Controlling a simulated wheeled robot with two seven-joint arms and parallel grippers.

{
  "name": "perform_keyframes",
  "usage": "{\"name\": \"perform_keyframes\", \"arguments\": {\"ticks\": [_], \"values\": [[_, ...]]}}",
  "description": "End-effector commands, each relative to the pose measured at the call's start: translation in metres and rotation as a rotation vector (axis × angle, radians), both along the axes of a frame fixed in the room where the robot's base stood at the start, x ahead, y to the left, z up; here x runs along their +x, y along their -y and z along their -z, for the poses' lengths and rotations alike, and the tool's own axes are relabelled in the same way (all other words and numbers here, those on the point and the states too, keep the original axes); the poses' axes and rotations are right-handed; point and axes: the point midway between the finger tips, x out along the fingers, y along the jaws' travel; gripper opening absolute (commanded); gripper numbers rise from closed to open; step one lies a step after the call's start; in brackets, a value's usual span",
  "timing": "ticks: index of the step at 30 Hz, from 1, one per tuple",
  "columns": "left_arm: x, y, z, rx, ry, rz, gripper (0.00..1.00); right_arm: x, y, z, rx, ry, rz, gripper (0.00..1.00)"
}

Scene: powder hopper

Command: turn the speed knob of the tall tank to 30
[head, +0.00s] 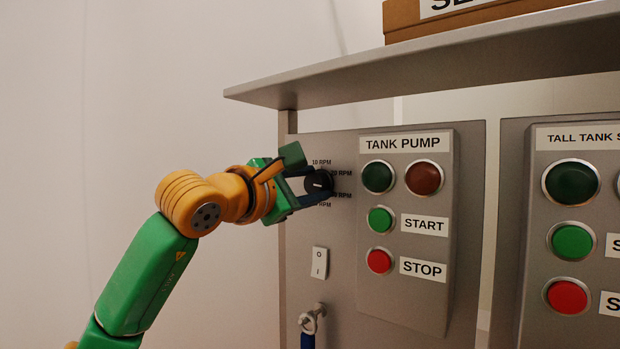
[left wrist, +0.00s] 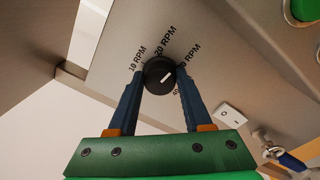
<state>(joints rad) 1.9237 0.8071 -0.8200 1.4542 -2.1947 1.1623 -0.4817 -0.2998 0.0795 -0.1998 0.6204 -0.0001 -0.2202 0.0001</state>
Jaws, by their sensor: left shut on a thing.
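A round black knob (head: 318,184) with a white pointer line is on the grey panel, left of the box labelled TANK PUMP. RPM labels ring it; 10 RPM and 20 RPM are readable, and the lower ones are partly covered by a finger. My left gripper (head: 312,186) is shut on the knob, one finger on each side. In the left wrist view the knob (left wrist: 158,74) sits between the fingertips. My right gripper is not in view.
The TANK PUMP box (head: 437,274) has lamps and START and STOP buttons. A box labelled TALL TANK (head: 530,205), cut off, is further right. A white rocker switch (head: 319,262) and a valve with a blue handle (head: 308,338) are below the knob. A shelf (head: 440,60) overhangs the panel.

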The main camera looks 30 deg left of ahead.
Motion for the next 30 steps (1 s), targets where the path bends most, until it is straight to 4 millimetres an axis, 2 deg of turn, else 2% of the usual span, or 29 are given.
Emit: {"name": "perform_keyframes", "arguments": {"ticks": [6,15,30], "values": [[0.000,0.000,-0.001,0.167,0.026,0.000,0.00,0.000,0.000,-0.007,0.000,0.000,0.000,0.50],[0.000,0.000,0.000,0.326,0.048,0.000,0.00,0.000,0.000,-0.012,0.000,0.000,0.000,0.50],[0.000,0.000,0.001,0.394,0.057,0.000,0.00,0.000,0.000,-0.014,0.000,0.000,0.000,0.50]]}}
